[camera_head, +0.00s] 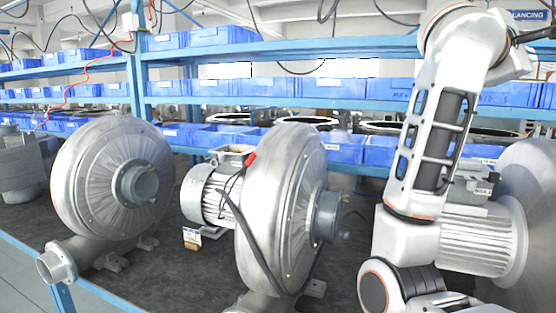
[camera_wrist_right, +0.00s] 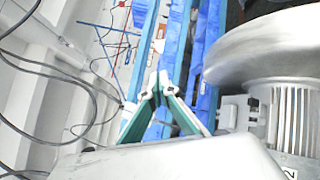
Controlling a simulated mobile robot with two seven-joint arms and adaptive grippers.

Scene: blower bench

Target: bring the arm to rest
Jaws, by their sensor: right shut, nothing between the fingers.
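My right arm (camera_head: 440,125) stands on the right side of the head view, bent, with its lower links near the bottom edge. Its gripper is outside that view. In the right wrist view my right gripper (camera_wrist_right: 158,85) shows two green-edged fingers whose tips meet. It is shut and empty, with shelving behind it. My left arm and gripper are not in view.
A blower (camera_head: 112,180) stands at left on the dark bench. A second blower (camera_head: 285,215) with a motor (camera_head: 208,195) stands in the middle. A third motor (camera_head: 480,235) is partly behind my right arm. Blue bins (camera_head: 265,87) fill the shelves behind.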

